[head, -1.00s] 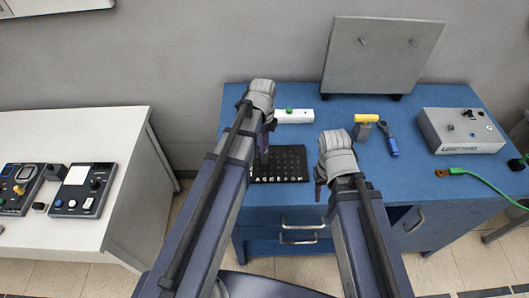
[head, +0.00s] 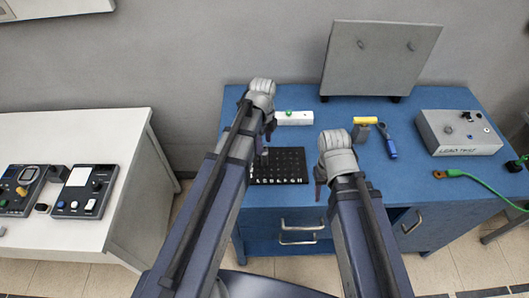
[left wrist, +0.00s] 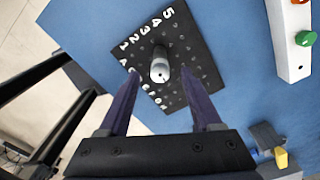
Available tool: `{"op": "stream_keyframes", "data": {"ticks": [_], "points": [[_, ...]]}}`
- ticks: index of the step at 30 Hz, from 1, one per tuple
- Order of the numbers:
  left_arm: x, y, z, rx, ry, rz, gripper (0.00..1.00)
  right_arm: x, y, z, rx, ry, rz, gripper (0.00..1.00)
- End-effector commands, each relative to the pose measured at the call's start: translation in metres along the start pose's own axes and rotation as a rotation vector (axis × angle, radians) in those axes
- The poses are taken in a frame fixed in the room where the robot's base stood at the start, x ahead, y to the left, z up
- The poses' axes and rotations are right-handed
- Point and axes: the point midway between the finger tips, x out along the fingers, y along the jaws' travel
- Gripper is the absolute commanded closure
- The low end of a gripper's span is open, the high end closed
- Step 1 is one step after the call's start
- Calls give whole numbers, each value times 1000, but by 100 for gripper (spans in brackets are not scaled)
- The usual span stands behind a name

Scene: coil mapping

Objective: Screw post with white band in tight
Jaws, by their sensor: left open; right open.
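A black board (head: 290,166) with rows of holes and white letters lies on the blue bench; the left wrist view shows its white numbers too. My left gripper (head: 269,130) is open above the board. In the left wrist view its two dark fingers (left wrist: 160,77) are apart, one to each side of the post, without visible contact. My right gripper (head: 320,186) is open and empty by the bench's front edge.
A white button box (head: 295,118) lies behind the board. A yellow-topped tool (head: 365,122), a blue-handled tool (head: 388,140), a grey test box (head: 459,132) and a green cable (head: 480,182) are to the right. A grey panel (head: 380,60) stands at the back.

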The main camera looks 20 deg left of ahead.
Motion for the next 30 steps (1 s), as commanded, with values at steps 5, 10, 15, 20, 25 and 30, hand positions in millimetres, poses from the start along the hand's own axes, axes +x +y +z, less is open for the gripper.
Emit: {"op": "stream_keyframes", "data": {"ticks": [5, 10, 15, 20, 25, 30], "points": [[-29, 0, 0, 0, 0, 0, 34, -29, 3, 2, 3, 0, -1, 50], [-52, 0, 0, 0, 0, 0, 34, -51, 5, 3, 9, 0, -2, 50], [-63, 0, 0, 0, 0, 0, 34, -63, 6, 4, 12, 0, -2, 50], [-63, 0, 0, 0, 0, 0, 34, -63, 6, 4, 13, 0, -3, 50], [-63, 0, 0, 0, 0, 0, 34, -62, 6, 4, 13, 0, -3, 50], [-55, 5, -8, -55, -4, 3, 34, -55, 5, 3, 12, 0, -2, 50]]}}
